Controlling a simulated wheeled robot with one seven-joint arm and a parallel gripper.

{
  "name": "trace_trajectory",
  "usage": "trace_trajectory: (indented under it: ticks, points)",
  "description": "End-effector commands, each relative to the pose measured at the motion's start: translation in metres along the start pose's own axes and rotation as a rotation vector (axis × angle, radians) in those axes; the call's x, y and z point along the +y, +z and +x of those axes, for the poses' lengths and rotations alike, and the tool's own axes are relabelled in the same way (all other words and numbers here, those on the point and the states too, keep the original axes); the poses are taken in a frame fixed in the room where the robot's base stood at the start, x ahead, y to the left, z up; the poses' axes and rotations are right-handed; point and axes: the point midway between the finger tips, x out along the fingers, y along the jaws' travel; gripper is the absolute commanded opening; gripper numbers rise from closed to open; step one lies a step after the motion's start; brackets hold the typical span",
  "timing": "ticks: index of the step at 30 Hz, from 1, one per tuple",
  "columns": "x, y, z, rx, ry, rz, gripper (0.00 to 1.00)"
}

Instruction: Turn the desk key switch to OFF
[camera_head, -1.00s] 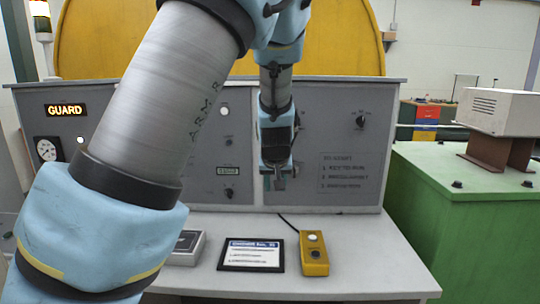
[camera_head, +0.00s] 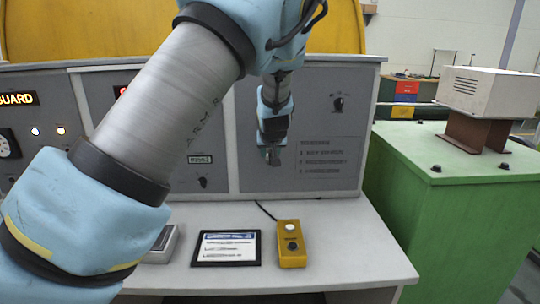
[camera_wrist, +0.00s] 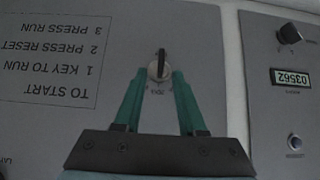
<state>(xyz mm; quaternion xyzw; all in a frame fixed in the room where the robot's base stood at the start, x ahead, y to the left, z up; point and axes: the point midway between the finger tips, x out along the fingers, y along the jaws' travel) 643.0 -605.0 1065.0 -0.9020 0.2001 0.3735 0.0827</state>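The key switch (camera_wrist: 158,68) shows in the wrist view as a round silver lock with a dark key in it, on the grey desk panel (camera_head: 245,110). The wrist picture is upside down, and the key's long side runs about up and down in it. My gripper (camera_wrist: 159,75) is open, its two green fingers on either side of the lock with gaps to it; whether the tips reach as deep as the key I cannot tell. In the head view my gripper (camera_head: 272,155) is in front of the panel and hides the key switch.
Start instructions (camera_head: 333,157) are printed beside the key switch. A black selector knob (camera_head: 338,103) is higher up. A yellow button box (camera_head: 291,246) and a framed card (camera_head: 228,234) lie on the desk top. A green cabinet (camera_head: 440,205) stands at right.

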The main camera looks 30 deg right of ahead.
Motion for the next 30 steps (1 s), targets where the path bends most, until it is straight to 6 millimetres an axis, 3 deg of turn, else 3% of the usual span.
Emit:
trace_trajectory:
  ticks: [6, 17, 27, 30]
  points:
    - [0.000, -0.001, 0.023, 0.000, 0.000, -0.001, 0.40]
    - [0.000, 0.000, 0.027, 0.000, 0.001, -0.001, 0.40]
    - [0.001, 0.000, 0.026, 0.000, 0.001, 0.000, 0.02]
    - [0.001, 0.000, 0.026, 0.000, 0.001, 0.000, 0.00]
